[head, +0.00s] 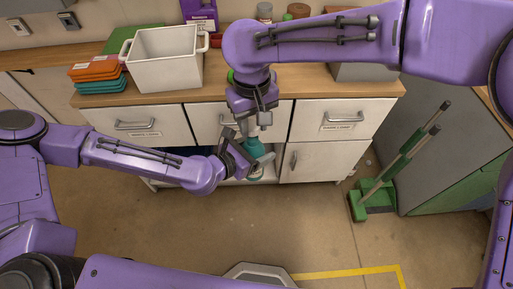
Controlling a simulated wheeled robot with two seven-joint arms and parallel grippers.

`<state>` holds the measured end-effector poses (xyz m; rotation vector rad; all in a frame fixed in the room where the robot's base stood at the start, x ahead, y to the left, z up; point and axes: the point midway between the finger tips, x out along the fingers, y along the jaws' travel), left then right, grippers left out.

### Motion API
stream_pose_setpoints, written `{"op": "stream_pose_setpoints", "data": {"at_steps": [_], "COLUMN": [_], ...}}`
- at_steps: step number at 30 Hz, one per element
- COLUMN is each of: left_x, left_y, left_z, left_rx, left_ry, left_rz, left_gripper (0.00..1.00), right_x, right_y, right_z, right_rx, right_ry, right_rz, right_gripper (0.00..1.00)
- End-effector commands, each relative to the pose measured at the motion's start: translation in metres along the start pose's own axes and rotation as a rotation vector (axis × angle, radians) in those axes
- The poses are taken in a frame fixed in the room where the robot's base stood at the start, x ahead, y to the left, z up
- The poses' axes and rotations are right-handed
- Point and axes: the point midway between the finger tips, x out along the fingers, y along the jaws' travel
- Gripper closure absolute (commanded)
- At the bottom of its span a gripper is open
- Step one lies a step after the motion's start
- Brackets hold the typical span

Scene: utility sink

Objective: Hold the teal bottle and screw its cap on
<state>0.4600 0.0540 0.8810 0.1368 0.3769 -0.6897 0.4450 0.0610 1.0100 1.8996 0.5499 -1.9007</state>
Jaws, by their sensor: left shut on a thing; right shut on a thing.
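The teal bottle (256,150) is upright in mid-air in front of the white cabinet in the head view. My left gripper (246,158) comes in from the left and is shut on the bottle's body. My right gripper (252,128) points down from above and is shut on the cap at the bottle's top. The cap is mostly hidden between the fingers, with a pale grey part showing at the bottle's top. I cannot tell how far the cap sits on the neck.
A wooden counter (290,88) runs behind, with a white bin (165,60), orange and teal boxes (97,72) and a purple container (200,14). A green broom and dustpan (378,195) stand at the right. The floor in front is clear.

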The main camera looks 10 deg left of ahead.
Motion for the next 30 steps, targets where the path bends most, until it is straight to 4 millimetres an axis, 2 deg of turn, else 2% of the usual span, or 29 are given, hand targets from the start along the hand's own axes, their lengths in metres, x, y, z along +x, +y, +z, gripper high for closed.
{"op": "stream_pose_setpoints", "data": {"at_steps": [6,30], "left_x": [0.0,0.0], "left_y": [-0.0001,-0.0001], "left_z": [0.0011,0.0011], "left_rx": [0.001,0.001], "left_ry": [-0.002,-0.002], "left_rz": [0.0,0.0], "left_gripper": [0.81,0.81], "right_x": [0.0118,0.0138], "right_y": [-0.0001,-0.0002], "right_z": [-0.0001,0.0008], "right_rx": [0.0,0.0], "right_ry": [0.001,-0.001], "right_rz": [0.0,-0.001], "right_gripper": [0.9,0.9]}}
